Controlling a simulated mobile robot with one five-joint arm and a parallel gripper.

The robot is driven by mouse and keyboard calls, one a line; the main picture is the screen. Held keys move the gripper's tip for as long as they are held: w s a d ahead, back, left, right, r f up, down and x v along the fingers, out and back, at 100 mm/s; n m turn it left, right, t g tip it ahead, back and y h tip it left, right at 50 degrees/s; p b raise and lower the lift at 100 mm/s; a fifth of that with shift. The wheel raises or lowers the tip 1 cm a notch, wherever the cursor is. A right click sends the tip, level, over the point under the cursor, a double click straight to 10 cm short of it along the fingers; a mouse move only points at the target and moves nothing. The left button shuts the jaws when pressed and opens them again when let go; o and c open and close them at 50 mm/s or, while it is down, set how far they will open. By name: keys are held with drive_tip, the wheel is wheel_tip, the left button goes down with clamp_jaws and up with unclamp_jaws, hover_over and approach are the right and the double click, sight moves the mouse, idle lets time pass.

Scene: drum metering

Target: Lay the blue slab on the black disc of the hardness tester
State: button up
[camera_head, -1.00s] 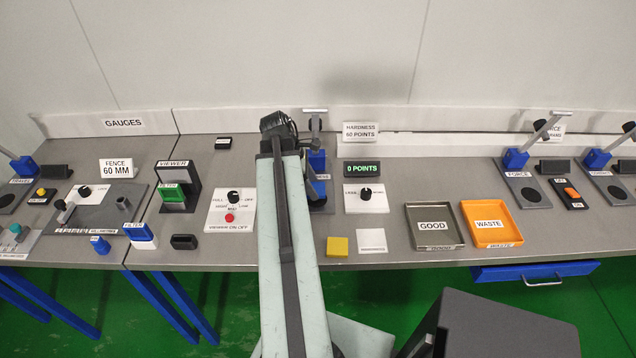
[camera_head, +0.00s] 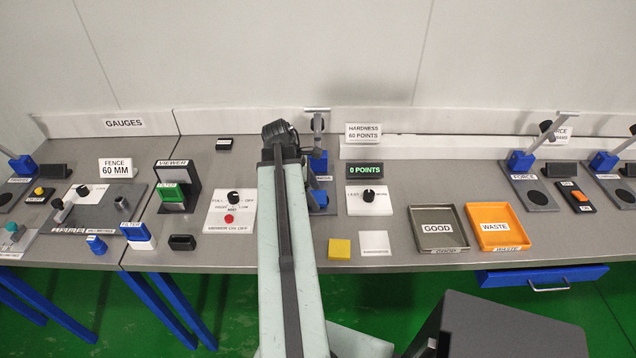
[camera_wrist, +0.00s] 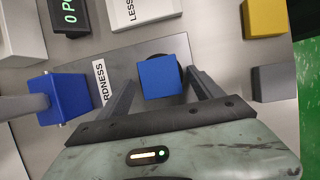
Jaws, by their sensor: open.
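The blue slab (camera_wrist: 160,78) lies between the fingers of my gripper (camera_wrist: 161,80) in the wrist view, with a small gap on each side. My gripper is open.
The tester's lever (camera_wrist: 20,107) is at the left in the wrist view. A 0 POINTS display (camera_head: 364,170) and a white knob panel (camera_head: 368,200) stand right of the tester. A yellow block (camera_head: 340,249), a grey GOOD tray (camera_head: 438,210) and an orange WASTE tray (camera_head: 499,209) are nearby.

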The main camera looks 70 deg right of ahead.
drive_tip(key=p+v, duration=1.1)
drive_tip(key=v, duration=0.1)
drive_tip(key=shift+r, duration=0.15)
